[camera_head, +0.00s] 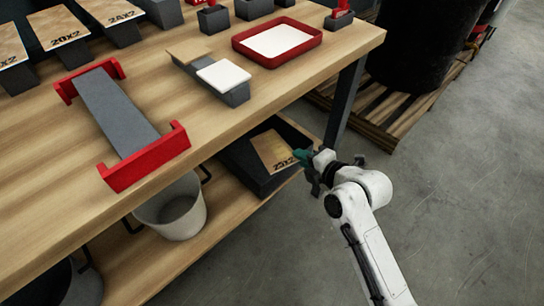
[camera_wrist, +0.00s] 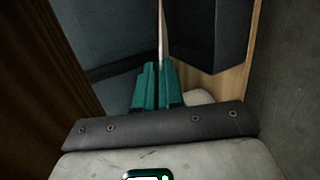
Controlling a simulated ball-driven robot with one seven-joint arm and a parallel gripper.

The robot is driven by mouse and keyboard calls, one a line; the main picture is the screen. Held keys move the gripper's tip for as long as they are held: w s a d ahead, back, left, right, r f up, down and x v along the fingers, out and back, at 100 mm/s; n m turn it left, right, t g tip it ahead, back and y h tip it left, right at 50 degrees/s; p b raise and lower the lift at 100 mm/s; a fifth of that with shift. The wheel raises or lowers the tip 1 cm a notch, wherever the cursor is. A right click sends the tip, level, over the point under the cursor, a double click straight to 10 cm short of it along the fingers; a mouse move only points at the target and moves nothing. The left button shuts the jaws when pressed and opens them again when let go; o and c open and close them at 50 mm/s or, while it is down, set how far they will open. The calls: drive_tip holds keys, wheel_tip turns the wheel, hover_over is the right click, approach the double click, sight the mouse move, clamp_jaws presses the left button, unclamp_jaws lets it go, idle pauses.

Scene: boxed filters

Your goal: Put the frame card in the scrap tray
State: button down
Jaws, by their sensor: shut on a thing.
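The frame card (camera_head: 270,150) is a thin tan board with dark printed lettering. My gripper (camera_head: 303,157) has teal fingers shut on the card's right end. In the wrist view the card shows edge-on as a thin pale strip (camera_wrist: 162,35) between the teal fingers (camera_wrist: 157,72). The card is tilted over a dark open tray (camera_head: 238,160) on the lower shelf, which looks like the scrap tray. Whether the card touches the tray floor cannot be told. The card hides part of the tray's inside.
The wooden tabletop (camera_head: 40,150) overhangs the lower shelf (camera_head: 150,262). A pale bucket (camera_head: 172,212) stands left of the dark tray, and a dark table leg (camera_head: 345,100) behind my gripper. A red-rimmed tray (camera_head: 312,46) and red-ended grey holder (camera_head: 118,110) are on top. Open floor lies right.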

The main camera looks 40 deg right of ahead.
sight(286, 146)
drive_tip(key=w+d+f+b, duration=0.1)
drive_tip(key=w+f, duration=0.1)
drive_tip(key=w, duration=0.1)
drive_tip(key=w+d+f+b, duration=0.1)
drive_tip(key=w+f, duration=0.2)
drive_tip(key=w, duration=0.1)
drive_tip(key=w+d+f+b, duration=0.1)
drive_tip(key=w+d+f, duration=0.1)
drive_tip(key=w, duration=0.1)
drive_tip(key=shift+w+f+b, duration=0.15)
drive_tip(key=shift+f+b, duration=0.2)
drive_tip(key=shift+f, duration=0.05)
drive_tip(key=f, duration=0.1)
drive_tip(key=f+b, duration=0.1)
drive_tip(key=f, duration=0.1)
drive_tip(key=w+f, duration=0.1)
drive_tip(key=shift+w+d+f+b, duration=0.1)
drive_tip(key=shift+d+f+b, duration=0.2)
drive_tip(key=shift+b, duration=0.05)
drive_tip(key=c, duration=1.3)
unclamp_jaws()
drive_tip(key=shift+o, duration=0.2)
drive_tip(key=shift+r, duration=0.1)
